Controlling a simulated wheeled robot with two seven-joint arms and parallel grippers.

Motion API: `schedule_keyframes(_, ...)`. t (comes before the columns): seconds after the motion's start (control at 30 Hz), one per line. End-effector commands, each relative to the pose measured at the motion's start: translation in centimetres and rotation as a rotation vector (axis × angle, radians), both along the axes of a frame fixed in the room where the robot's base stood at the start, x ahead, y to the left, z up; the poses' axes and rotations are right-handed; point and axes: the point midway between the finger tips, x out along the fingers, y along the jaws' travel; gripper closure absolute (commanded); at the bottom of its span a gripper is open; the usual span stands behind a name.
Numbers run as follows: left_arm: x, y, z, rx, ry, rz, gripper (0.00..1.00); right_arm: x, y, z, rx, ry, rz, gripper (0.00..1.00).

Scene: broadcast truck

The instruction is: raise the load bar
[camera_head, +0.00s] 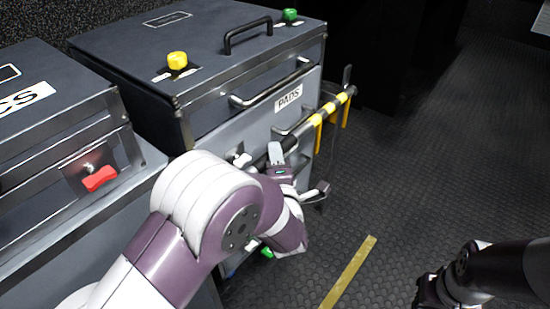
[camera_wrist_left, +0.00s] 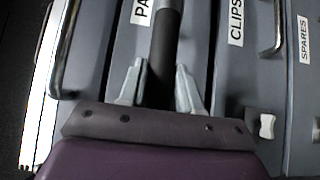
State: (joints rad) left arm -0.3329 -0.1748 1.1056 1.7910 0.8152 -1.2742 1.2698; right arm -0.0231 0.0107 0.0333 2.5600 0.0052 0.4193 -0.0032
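The load bar (camera_head: 326,110) is a dark bar with yellow bands and yellow hooks at its far end. It runs along the front of the grey cabinet with the PADS label. My left gripper (camera_head: 276,153) is at the bar's near part, with one pale finger showing in the head view. In the left wrist view the dark bar (camera_wrist_left: 165,40) passes between the two fingers (camera_wrist_left: 160,85), which sit close against both its sides. My forearm hides the near end of the bar. My right gripper (camera_head: 430,290) is low at the right, dark and empty-looking; its fingers are unclear.
The cabinet top carries a yellow knob (camera_head: 177,60), a green knob (camera_head: 290,15) and a black handle (camera_head: 248,35). A red latch (camera_head: 99,178) is on the left cabinet. A yellow strip (camera_head: 348,273) marks the open floor. Labelled drawers show in the wrist view.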

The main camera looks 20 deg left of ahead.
Motion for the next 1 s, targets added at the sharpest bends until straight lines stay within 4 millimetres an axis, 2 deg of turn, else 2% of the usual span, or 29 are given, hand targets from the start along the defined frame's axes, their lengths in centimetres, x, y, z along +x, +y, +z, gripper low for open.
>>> schedule_keyframes(0.17,0.0,0.0,1.4,0.007,0.018,0.000,1.00,0.0,0.0,1.6,0.000,0.000,0.000,0.66)
schedule_keyframes(0.27,0.1,0.0,3.4,0.018,0.049,0.000,1.00,0.0,0.0,3.9,0.000,0.000,0.000,0.66)
schedule_keyframes(0.47,0.6,-0.2,9.2,0.060,0.166,0.001,1.00,0.0,0.0,11.0,0.000,0.000,0.000,0.66)
schedule_keyframes(0.7,2.3,-0.9,15.6,0.121,0.334,0.000,1.00,0.0,0.0,19.7,0.000,0.000,0.000,0.66)
schedule_keyframes(0.9,4.1,-1.5,19.4,0.164,0.451,0.000,1.00,0.0,0.0,25.5,0.000,0.000,0.000,0.66)
schedule_keyframes(1.0,4.9,-1.8,20.7,0.181,0.496,0.000,1.00,0.0,0.0,27.7,0.000,0.000,0.000,0.66)
